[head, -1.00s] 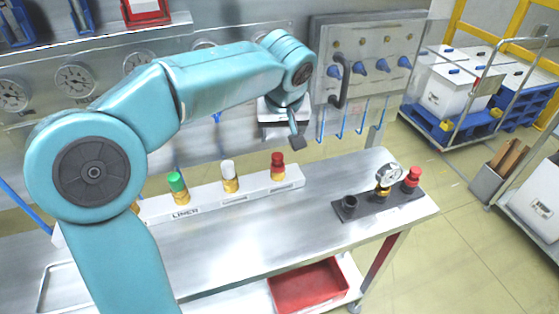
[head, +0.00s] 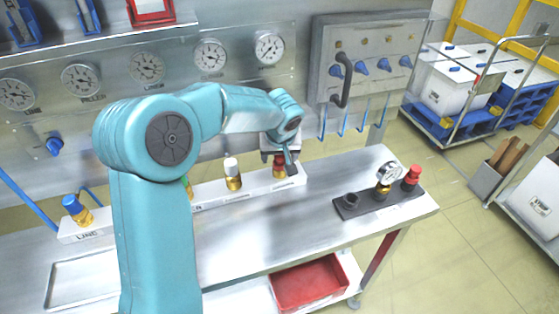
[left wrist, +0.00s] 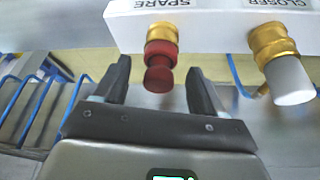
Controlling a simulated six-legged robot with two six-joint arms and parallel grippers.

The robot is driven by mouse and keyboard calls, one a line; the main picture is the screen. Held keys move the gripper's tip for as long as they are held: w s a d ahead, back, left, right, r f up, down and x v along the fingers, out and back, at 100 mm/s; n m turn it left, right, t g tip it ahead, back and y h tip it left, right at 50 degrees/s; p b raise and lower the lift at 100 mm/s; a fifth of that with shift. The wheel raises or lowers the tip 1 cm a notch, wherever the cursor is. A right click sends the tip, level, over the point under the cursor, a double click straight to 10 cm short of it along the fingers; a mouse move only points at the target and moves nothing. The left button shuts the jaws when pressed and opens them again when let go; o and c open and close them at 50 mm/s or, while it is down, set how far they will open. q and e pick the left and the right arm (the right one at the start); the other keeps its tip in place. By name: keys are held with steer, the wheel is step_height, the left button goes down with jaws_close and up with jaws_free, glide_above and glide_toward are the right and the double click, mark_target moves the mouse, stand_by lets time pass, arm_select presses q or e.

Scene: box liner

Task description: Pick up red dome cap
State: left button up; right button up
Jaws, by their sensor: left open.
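A red cap with a brass collar (left wrist: 161,62) sits at the right end of the white rack (head: 215,194), by the label SPARE in the left wrist view. In the head view my left gripper (head: 286,156) is over this cap and partly hides it. The left gripper is open. In the left wrist view the cap shows between its two dark fingers, with a gap on each side. A second red cap (head: 411,177) stands on the black block (head: 378,199) to the right. My right gripper is not in view.
A white cap (left wrist: 289,80) stands beside the red one on the rack. A blue cap (head: 72,206) is at the rack's left end; a green one is mostly hidden by my arm. The bench front is clear.

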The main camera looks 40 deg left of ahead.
arm_select(q)
steer(key=shift+w, duration=0.1)
steer(key=c, duration=1.1)
steer(key=shift+c, duration=0.2)
steer(key=shift+r, duration=0.1)
